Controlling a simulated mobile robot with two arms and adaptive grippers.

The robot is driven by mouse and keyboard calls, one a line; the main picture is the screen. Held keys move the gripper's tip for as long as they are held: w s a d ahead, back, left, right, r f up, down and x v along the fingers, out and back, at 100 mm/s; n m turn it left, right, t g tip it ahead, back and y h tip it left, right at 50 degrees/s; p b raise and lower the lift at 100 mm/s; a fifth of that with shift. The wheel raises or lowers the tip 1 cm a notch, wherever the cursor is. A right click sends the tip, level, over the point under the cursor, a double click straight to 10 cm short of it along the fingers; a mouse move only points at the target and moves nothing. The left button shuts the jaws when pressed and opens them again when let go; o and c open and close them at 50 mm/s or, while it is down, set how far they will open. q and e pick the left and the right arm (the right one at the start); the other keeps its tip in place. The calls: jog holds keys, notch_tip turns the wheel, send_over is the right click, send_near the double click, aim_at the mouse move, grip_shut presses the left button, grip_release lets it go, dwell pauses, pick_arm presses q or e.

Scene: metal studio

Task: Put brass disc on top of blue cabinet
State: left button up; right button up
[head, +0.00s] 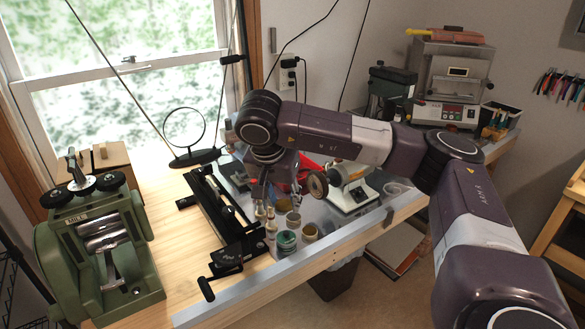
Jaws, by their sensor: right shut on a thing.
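My right gripper (267,190) reaches down over the cluttered back part of the workbench, beside the small pots. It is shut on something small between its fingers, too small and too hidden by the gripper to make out. I cannot pick out the brass disc for sure. A round brownish wheel (318,184) right of the gripper seems to belong to a white bench machine (351,196). No plainly blue cabinet shows; a dark box-like unit (392,84) stands at the back, its colour hard to tell. My left gripper is out of view.
A green rolling mill (98,250) stands at the left. A black tool with a long rail (218,215) lies in the middle. Open pots (286,240) stand near the bench's front edge (330,243). A grey machine (450,85) is at the back right. Bare wood shows at left-centre.

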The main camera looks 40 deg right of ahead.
jog(key=s+a+f+n+y, duration=0.1)
jog(key=s+a+f+n, duration=0.2)
jog(key=a+f, duration=0.3)
jog(key=s+a+f+n+t+y, duration=0.1)
jog(key=s+a+f+n, duration=0.3)
jog(key=a+f+n, duration=0.1)
jog(key=s+a+f+n+t+y, duration=0.1)
jog(key=s+a+f+n, duration=0.2)
jog(key=a+f, duration=0.3)
jog(key=a+n, duration=0.1)
jog(key=a, duration=0.2)
jog(key=shift+s+f+y, duration=0.4)
jog(key=shift+a, duration=0.2)
